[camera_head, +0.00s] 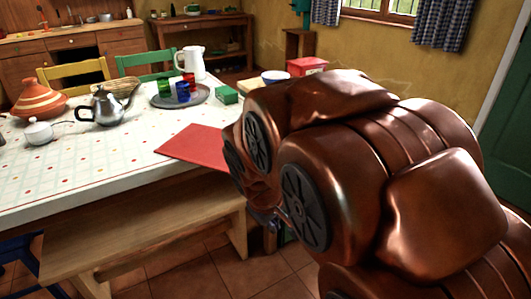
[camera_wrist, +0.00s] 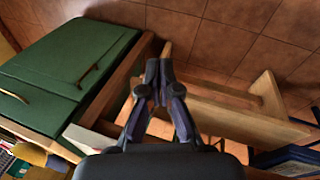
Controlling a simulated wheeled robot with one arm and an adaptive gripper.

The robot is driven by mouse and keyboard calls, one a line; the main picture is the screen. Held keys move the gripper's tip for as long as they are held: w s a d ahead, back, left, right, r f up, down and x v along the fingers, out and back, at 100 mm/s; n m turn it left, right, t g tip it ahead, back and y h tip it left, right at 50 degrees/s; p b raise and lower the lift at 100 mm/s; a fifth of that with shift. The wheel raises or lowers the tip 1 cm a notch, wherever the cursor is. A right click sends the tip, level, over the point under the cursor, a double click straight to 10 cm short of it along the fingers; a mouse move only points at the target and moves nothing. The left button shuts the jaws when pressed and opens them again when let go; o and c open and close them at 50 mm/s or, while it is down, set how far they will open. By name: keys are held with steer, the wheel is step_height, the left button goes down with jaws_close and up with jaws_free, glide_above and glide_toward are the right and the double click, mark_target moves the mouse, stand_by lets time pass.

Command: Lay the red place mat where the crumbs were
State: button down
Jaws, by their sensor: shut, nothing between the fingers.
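The red place mat (camera_head: 197,146) lies flat on the white patterned tabletop (camera_head: 70,178), near its front right edge. My arm hides what lies to the right of the mat. My gripper (camera_wrist: 158,68) is shut and empty in the wrist view, pointing down past the furniture with the tiled floor beneath it. In the head view my arm covers most of it. No crumbs can be told apart from the small coloured dots of the tabletop.
A wooden bench (camera_head: 140,228) stands along the table's front. A grey tray (camera_head: 196,101) with coloured cups, a white pitcher (camera_head: 191,65), a metal teapot (camera_head: 104,107), a white sugar bowl (camera_head: 38,132) and a striped tagine (camera_head: 37,98) stand on the table. A green panelled surface (camera_wrist: 65,70) is left of my gripper.

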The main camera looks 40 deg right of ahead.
steer(key=w+d+r+n+t+y+p, duration=0.1)
steer(key=w+d+r+n+t, duration=0.2)
steer(key=w+d+n+t, duration=0.7)
steer(key=w+d+r+n+t+p, duration=0.15)
steer(key=w+d+r+n, duration=0.3)
steer(key=w+d, duration=1.05)
steer(key=s+a+f+n+y, duration=0.2)
steer(key=s+a+n+y, duration=0.1)
steer(key=s+n+y, duration=0.3)
steer(key=s+a+f+n+y, duration=0.3)
steer(key=s+a+n+y, duration=0.15)
steer(key=s+y, duration=0.35)
steer(key=w+a, duration=0.5)
steer(key=w, duration=0.7)
steer(key=shift+t, duration=0.35)
steer(key=shift+r, duration=0.1)
